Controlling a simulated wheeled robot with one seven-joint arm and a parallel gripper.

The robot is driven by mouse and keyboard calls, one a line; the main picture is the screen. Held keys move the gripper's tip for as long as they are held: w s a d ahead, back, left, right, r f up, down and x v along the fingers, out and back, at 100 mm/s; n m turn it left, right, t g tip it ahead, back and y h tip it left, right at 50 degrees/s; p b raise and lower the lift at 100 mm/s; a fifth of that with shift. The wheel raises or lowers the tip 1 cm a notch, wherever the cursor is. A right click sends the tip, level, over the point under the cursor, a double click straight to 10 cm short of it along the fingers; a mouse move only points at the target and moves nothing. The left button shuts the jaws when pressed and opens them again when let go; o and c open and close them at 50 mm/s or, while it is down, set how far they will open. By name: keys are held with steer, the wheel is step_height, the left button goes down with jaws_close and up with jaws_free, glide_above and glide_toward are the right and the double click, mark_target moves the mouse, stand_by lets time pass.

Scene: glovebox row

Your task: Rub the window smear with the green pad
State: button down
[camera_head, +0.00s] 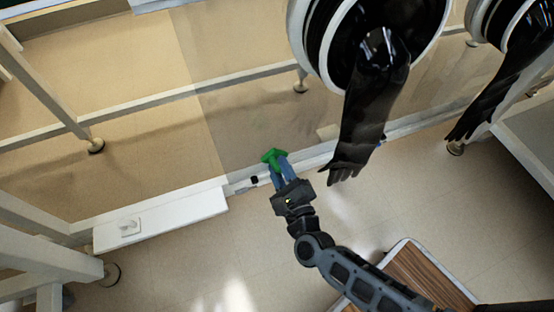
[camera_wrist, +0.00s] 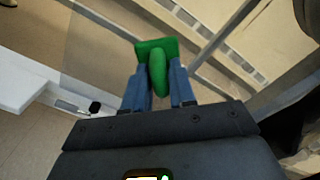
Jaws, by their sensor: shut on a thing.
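The green pad (camera_head: 273,156) has a flat plate with a rounded green grip. My gripper (camera_head: 279,166) is shut on that grip between its blue fingers. In the wrist view the pad (camera_wrist: 154,48) sits at the fingertips (camera_wrist: 158,82), with its plate facing away from me. The tinted clear window (camera_head: 235,115) lies beyond the pad, above the pale lower rail. I cannot tell whether the pad touches it. I cannot make out the smear clearly; only faint darker patches show on the pane.
A black glove (camera_head: 366,105) hangs from a round port just right of my gripper, with another glove (camera_head: 500,85) farther right. A white ledge (camera_head: 160,218) juts out at left. A wood-topped surface (camera_head: 430,275) is at lower right. Open floor lies below the rail.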

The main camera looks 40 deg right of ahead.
steer(key=shift+s, duration=0.25)
steer(key=shift+a, duration=0.1)
steer(key=shift+v, duration=1.5)
